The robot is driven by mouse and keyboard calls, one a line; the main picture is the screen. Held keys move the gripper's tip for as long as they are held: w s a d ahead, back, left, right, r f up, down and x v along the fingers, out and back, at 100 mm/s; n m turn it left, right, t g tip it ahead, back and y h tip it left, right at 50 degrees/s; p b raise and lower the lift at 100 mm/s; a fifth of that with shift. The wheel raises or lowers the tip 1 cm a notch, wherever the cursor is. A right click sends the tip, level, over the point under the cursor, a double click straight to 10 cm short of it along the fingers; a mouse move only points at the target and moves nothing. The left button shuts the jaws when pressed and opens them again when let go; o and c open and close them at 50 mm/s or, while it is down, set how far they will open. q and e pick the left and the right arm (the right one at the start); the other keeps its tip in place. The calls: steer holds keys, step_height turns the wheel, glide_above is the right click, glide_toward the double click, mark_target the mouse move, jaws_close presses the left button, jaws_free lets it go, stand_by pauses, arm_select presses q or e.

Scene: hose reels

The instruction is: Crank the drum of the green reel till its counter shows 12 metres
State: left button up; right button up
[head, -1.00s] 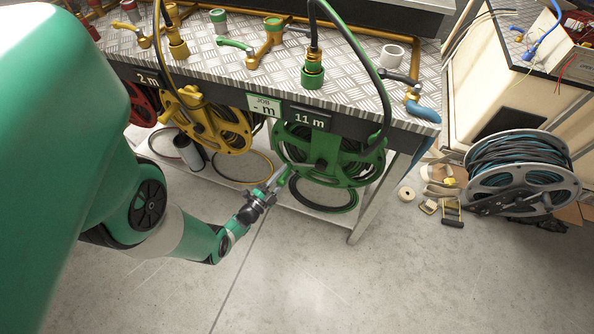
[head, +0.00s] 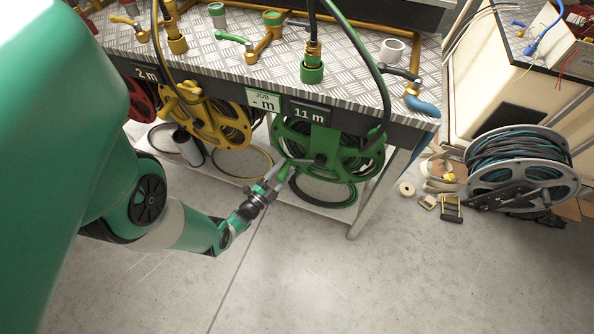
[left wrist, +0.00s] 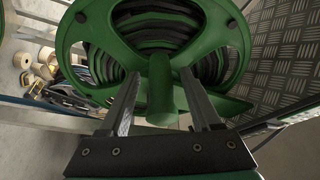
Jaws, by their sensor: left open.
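The green reel (head: 362,165) hangs under the bench front at the right of the row of reels. Its counter (head: 309,114) reads 11 m. My left gripper (head: 282,171) is at the lower left of the reel in the head view. In the left wrist view, a green crank handle (left wrist: 161,88) points toward the camera between the two fingers (left wrist: 161,100). The fingers are open with gaps visible on both sides, the right one narrower. My right gripper is not in view.
A yellow reel (head: 238,122) with a counter of 2 m hangs left of the green one. A job sign (head: 263,101) reads "- m". A bench leg (head: 372,200) stands right of the green reel. A large grey reel (head: 525,165) and tape rolls lie on the floor at right.

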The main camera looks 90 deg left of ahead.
arm_select(q)
steer(key=v, duration=0.7)
steer(key=shift+d, duration=0.15)
steer(key=shift+s, duration=0.1)
